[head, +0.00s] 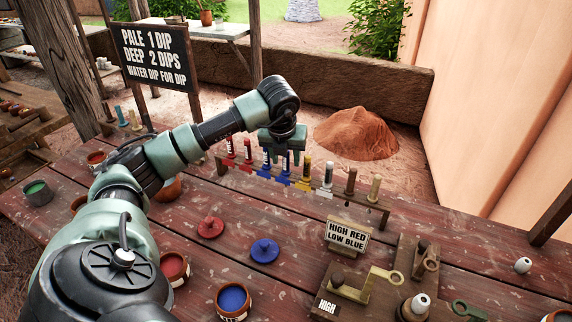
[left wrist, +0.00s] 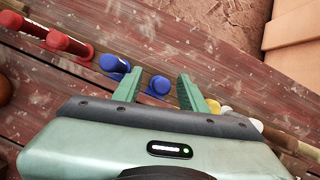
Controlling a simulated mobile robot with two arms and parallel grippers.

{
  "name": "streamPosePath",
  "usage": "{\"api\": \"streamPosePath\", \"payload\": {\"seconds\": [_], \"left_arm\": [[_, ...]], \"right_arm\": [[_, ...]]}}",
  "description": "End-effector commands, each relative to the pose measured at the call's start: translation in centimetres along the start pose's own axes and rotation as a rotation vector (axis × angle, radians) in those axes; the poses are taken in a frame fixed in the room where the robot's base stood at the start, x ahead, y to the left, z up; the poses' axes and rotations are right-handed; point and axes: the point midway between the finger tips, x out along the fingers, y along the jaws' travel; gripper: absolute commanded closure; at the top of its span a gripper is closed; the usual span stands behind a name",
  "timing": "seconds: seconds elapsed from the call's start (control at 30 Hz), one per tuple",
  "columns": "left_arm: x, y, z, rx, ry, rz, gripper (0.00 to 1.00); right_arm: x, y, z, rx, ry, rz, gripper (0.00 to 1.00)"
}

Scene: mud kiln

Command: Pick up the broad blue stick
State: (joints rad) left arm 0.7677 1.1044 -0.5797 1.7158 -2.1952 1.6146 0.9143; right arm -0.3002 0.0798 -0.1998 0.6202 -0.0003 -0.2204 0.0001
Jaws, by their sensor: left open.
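Two blue sticks stand upright in a wooden rack (head: 372,203), between the red sticks and a yellow one. In the left wrist view one blue stick (left wrist: 158,86) is between my open fingers, and the other blue stick (left wrist: 115,66) is just outside the left finger. I cannot tell for sure which is the broad one. My left gripper (head: 285,158) points down over the rack at the blue sticks; it also shows in the left wrist view (left wrist: 159,90). It is open and holds nothing. My right gripper is not in view.
Red sticks (head: 230,147) stand left of the blue ones. A yellow stick (head: 305,169), a white stick (head: 328,175) and brown ones stand close on the right. A blue lid (head: 265,250), a red lid (head: 210,227) and a sign (head: 347,237) are on the table in front.

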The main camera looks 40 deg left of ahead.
Motion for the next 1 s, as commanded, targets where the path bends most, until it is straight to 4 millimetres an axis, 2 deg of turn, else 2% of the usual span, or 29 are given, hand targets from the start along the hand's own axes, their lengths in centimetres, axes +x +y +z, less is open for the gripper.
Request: {"api": "streamPosePath", "payload": {"seconds": [0.07,0.2,0.67,0.87,1.0], "left_arm": [[0.0,0.0,0.0,0.0,0.0,-0.001,0.61],[0.0,0.0,0.0,0.0,0.0,-0.001,1.0],[-0.6,-0.1,0.3,0.0,-0.001,-0.002,1.0],[-2.8,-0.1,1.2,-0.001,-0.004,-0.004,1.0],[-5.5,-0.1,2.4,-0.002,-0.005,-0.005,1.0]], "right_arm": [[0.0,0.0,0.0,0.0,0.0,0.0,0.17],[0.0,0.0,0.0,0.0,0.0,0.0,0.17],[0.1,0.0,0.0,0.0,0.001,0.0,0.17],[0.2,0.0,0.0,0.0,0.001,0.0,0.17],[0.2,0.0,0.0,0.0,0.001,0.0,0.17]]}}
